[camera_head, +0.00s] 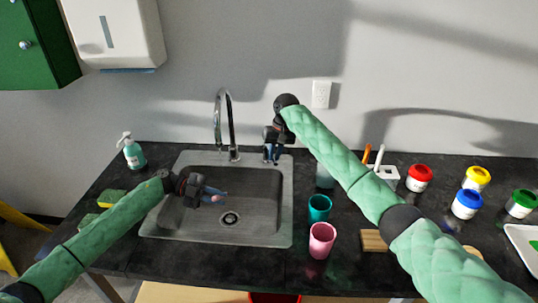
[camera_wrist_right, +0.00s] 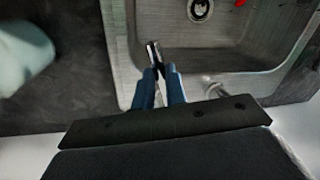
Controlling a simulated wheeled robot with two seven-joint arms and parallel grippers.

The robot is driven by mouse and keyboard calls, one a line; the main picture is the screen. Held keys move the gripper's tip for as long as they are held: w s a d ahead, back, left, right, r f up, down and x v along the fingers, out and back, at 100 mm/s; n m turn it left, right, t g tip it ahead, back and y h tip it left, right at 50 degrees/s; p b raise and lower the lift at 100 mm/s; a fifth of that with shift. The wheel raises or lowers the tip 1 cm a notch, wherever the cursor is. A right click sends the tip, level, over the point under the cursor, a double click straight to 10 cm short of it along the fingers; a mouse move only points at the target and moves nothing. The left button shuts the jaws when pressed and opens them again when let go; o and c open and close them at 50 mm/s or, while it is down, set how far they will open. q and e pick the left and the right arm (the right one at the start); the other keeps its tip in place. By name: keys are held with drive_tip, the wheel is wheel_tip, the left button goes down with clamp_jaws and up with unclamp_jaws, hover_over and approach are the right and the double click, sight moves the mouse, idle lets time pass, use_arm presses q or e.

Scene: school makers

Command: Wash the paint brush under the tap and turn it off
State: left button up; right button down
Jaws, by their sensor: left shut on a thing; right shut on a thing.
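The sink (camera_head: 160,228) is set in the dark counter, with its drain (camera_head: 230,218) in view. The curved metal tap (camera_head: 219,112) stands at its back edge. My left gripper (camera_head: 214,194) is over the basin, shut on a thin thing that looks like the paint brush; its fingers hide most of it. A small red bit, possibly the brush tip, shows in the right wrist view (camera_wrist_right: 240,3). My right gripper (camera_head: 271,156) is right of the spout, shut on a slim metal piece (camera_wrist_right: 153,52) that looks like the tap lever. I cannot make out running water.
A soap bottle (camera_head: 134,153) and sponges (camera_head: 111,198) are left of the sink. A teal cup (camera_head: 319,207) and pink cup (camera_head: 322,240) stand close to its right. Paint jars (camera_head: 420,178) and a white tray (camera_head: 522,245) are farther right, behind and beside my right arm.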

drive_tip(key=shift+w+d+n, duration=0.3)
drive_tip(key=shift+d+n, duration=0.45)
drive_tip(key=shift+n, duration=0.05)
drive_tip(key=c, duration=1.4)
unclamp_jaws()
drive_tip(key=shift+c, duration=0.2)
wheel_tip(320, 180, up, 12)
drive_tip(key=d, duration=0.2)
drive_tip(key=shift+w, duration=0.45)
drive_tip(key=shift+f, duration=0.1)
